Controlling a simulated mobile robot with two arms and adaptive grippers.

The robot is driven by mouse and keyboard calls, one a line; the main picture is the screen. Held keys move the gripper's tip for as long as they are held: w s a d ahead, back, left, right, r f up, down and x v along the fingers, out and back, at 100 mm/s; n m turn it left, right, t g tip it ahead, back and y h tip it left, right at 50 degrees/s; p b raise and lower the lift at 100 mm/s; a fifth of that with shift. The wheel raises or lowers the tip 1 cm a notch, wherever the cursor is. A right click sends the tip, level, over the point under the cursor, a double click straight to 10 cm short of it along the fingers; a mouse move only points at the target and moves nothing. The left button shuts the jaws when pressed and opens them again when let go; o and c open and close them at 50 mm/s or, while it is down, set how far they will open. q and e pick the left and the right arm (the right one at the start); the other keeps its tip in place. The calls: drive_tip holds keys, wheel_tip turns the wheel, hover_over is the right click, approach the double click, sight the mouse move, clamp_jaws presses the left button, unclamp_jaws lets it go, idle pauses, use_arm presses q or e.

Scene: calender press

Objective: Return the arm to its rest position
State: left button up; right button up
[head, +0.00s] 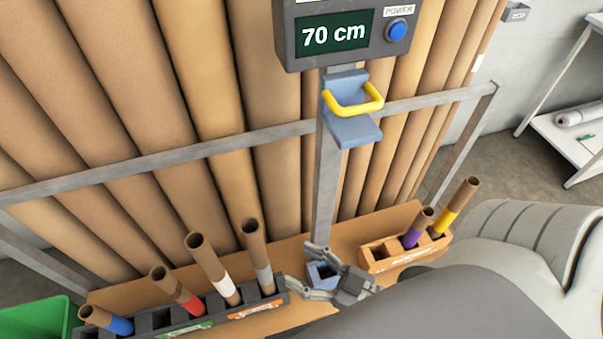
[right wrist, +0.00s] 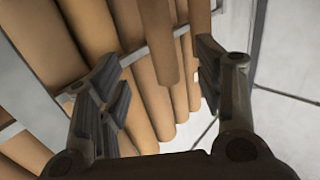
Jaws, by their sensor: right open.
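My right gripper (head: 300,264) is low in the middle of the head view, by a small blue holder (head: 322,274) at the foot of the grey post. Its jaws are open and look empty. In the right wrist view the open fingers (right wrist: 157,64) stand wide apart, with brown rolls behind them. My right arm comes in from the lower right and covers part of the shelf. My left gripper is not in view.
A dark rack (head: 186,322) of banded tubes stands left of the gripper; an orange rack (head: 388,258) with two tubes stands right. Above are a yellow handle (head: 353,108) and a display box (head: 286,33) reading 70 cm. A green bin (head: 38,318) is lower left.

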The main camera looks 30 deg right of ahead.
idle(0.4)
drive_tip(key=s+d+f+m+g+h, duration=0.1)
drive_tip(key=s+d+f+g+h, duration=0.2)
drive_tip(key=f, duration=1)
drive_tip(key=d+f+m+g+h, duration=0.1)
drive_tip(key=d+f+g+h, duration=0.3)
drive_tip(key=f, duration=1)
drive_tip(key=s+a+f+m+g+h, duration=0.1)
drive_tip(key=s+f+g, duration=0.6)
drive_tip(key=s+f, duration=1)
drive_tip(key=shift+s+f+g+h, duration=0.2)
drive_tip(key=shift+s+g+h, duration=0.2)
drive_tip(key=shift+s, duration=0.1)
